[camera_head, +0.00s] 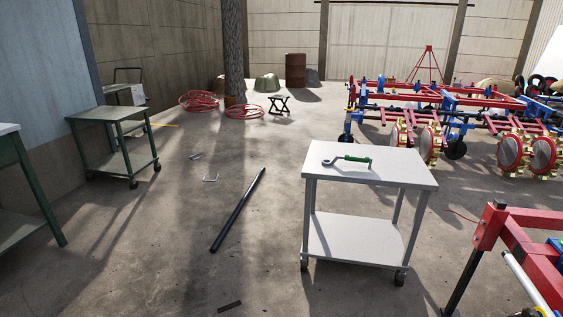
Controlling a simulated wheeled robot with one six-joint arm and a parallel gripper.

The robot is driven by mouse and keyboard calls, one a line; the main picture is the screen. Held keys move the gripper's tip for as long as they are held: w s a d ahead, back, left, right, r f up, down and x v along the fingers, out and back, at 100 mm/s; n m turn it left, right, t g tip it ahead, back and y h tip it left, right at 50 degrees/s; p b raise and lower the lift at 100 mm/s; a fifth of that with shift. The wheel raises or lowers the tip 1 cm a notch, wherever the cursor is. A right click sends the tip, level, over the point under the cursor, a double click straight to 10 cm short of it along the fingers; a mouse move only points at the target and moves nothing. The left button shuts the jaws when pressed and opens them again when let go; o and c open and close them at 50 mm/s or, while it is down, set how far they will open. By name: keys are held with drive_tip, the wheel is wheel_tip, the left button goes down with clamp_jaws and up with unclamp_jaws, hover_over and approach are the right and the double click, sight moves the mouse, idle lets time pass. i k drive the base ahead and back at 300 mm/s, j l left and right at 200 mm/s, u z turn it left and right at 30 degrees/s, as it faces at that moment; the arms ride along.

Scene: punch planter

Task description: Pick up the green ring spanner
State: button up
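The ring spanner (348,159) lies on the top of a white wheeled trolley (400,174), right of the middle of the view. It has a green handle along its right part and a dark shaft with a ring end at the left. It lies apart from the trolley's edges, nearer the far edge. My gripper does not show in this view.
A dark bar (238,209) lies on the floor left of the trolley. A red metal frame (520,245) stands close at the right, and red and blue machinery (440,105) stands behind. A green trolley (117,137) is at the left. Much of the middle floor is clear.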

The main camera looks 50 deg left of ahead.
sight(347, 157)
drive_tip(key=u, duration=1.3)
drive_tip(key=i+l, duration=0.05)
